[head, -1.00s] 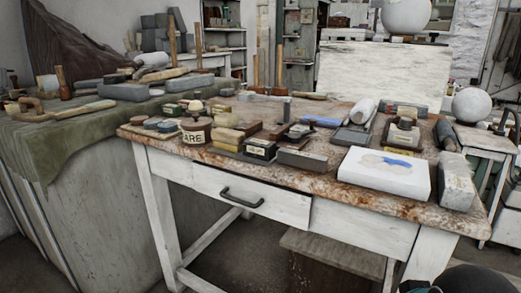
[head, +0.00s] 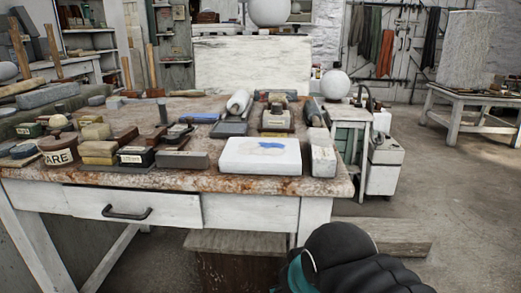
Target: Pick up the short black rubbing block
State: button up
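A short black block (head: 136,158) with a pale label on its front lies near the front edge of the worktable (head: 240,187). It looks most like the rubbing block, though it is small in view. A longer dark grey block (head: 182,160) lies just right of it, and pale yellowish blocks are on its left. A black and teal part of my own arm shows at the bottom right, apart from the table. My gripper's fingers are not in view.
A white slab (head: 260,155) with a blue patch lies right of the blocks, with a pale upright block (head: 323,160) beyond it. A round tin (head: 60,150) stands at left. A wooden box (head: 235,243) is under the table.

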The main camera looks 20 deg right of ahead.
aim_at(128, 156)
jog(key=u, duration=0.05)
jog(key=k, duration=0.2)
jog(key=u, duration=1.6)
jog(key=i, duration=0.5)
jog(key=z, duration=0.05)
